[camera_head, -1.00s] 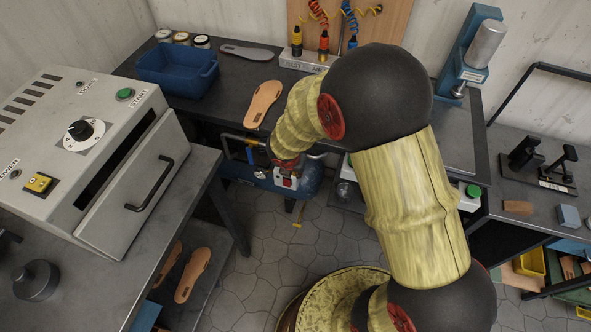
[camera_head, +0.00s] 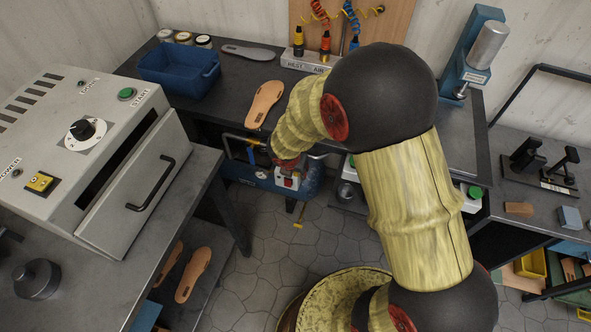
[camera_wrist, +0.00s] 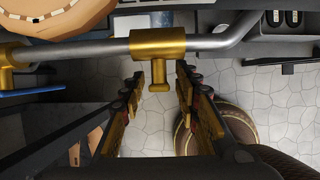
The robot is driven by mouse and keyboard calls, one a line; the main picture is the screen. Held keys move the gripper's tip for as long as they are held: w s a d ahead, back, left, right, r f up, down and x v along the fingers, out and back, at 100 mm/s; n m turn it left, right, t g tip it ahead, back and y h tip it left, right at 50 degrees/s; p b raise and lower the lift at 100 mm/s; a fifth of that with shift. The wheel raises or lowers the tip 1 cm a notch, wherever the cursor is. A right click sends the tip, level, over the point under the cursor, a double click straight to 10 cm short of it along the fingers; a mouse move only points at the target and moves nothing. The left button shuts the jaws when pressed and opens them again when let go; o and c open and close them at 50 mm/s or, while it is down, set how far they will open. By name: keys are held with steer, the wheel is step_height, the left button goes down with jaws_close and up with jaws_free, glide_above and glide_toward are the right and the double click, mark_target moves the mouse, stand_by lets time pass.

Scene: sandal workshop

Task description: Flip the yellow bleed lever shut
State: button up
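In the wrist view my gripper (camera_wrist: 158,97) is open, with one finger on each side of a short brass-yellow stub (camera_wrist: 159,78). The stub hangs from a brass valve body (camera_wrist: 158,43) on a grey pipe (camera_wrist: 90,50). I see nothing held between the fingers, and cannot tell whether they touch the stub. I cannot tell whether this stub is part of the yellow bleed lever. In the head view a small yellow piece (camera_head: 298,225) shows low under the blue compressor (camera_head: 258,178); I cannot tell what it is. My arm hides most of the gripper there.
A second brass fitting (camera_wrist: 6,62) with a blue handle (camera_wrist: 30,93) is at the wrist view's left. A dark workbench (camera_head: 220,105) carries a blue bin (camera_head: 178,72) and a tan insole (camera_head: 264,104). A grey oven (camera_head: 120,105) stands left. Tiled floor (camera_head: 245,285) lies below.

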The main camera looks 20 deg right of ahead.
steer(key=v, duration=1.1)
steer(key=shift+r, duration=0.25)
steer(key=shift+s+a, duration=0.1)
steer(key=shift+a, duration=0.05)
steer(key=s+d+r+m+g, duration=0.25)
steer(key=s+m, duration=0.65)
steer(key=m, duration=0.7)
steer(key=s+r+m+t, duration=0.1)
steer(key=s+r+m, duration=0.2)
steer(key=r, duration=0.3)
steer(key=s+r+m+t+y+p, duration=0.1)
steer(key=s+r+m+t, duration=0.1)
steer(key=s+r+m, duration=0.2)
steer(key=s+d+r+m+t+y+p, duration=0.1)
steer(key=s+r+m, duration=0.3)
steer(key=r, duration=0.5)
steer(key=shift+r+m, duration=0.35)
steer(key=shift+m, duration=0.55)
